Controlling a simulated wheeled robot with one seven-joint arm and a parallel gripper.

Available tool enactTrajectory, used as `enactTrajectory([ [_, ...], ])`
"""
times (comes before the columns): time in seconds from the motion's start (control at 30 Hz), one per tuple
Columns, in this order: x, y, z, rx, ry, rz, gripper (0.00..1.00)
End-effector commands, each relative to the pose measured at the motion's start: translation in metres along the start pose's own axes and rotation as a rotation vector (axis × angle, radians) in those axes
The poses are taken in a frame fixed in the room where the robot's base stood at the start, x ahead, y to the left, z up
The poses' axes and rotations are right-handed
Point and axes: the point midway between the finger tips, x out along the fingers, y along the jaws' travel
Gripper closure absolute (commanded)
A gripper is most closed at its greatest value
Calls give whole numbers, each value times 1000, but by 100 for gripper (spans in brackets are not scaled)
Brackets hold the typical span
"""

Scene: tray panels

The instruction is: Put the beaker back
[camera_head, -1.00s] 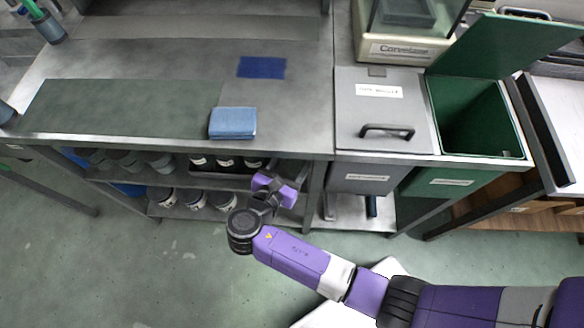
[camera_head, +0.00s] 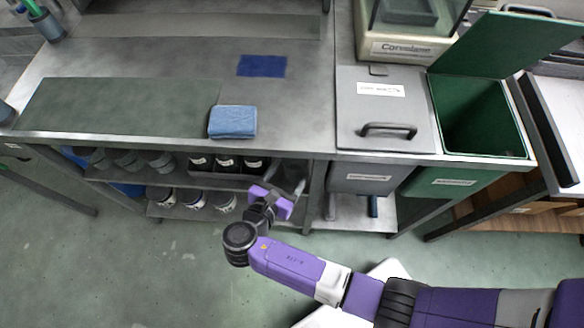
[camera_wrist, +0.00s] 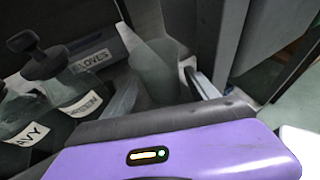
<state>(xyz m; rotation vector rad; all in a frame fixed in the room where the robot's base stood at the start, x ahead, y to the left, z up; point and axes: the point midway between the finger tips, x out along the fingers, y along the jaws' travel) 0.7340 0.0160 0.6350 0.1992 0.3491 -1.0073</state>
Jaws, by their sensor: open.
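A see-through grey-green vessel, which looks like the beaker (camera_wrist: 158,66), stands on the shelf in the wrist view. In the head view a glassy shape (camera_head: 291,177) shows at the right end of the upper shelf, just behind my gripper (camera_head: 272,203). In the wrist view my open gripper (camera_wrist: 160,88) has a finger on either side of the vessel. I cannot tell whether the fingers touch it. The vessel's lower part is hidden by my purple gripper body.
Dark labelled bottles (camera_wrist: 82,95) stand close on the left, before a gloves box (camera_wrist: 92,60). A shelf post (camera_head: 316,193) is close on the right. More jars (camera_head: 193,198) fill the lower shelf.

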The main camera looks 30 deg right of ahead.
Motion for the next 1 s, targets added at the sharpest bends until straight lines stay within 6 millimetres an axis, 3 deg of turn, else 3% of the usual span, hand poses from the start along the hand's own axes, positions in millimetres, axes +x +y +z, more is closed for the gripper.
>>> enactTrajectory([
  [0.3, -66, 1, 1, -2, 0, 5, 32],
  [0.5, -92, 1, 0, 0, 1, 3, 32],
  [0.83, -100, 0, 0, 0, 0, 1, 32],
  [1.0, -89, -12, -13, 25, 47, 16, 32],
])
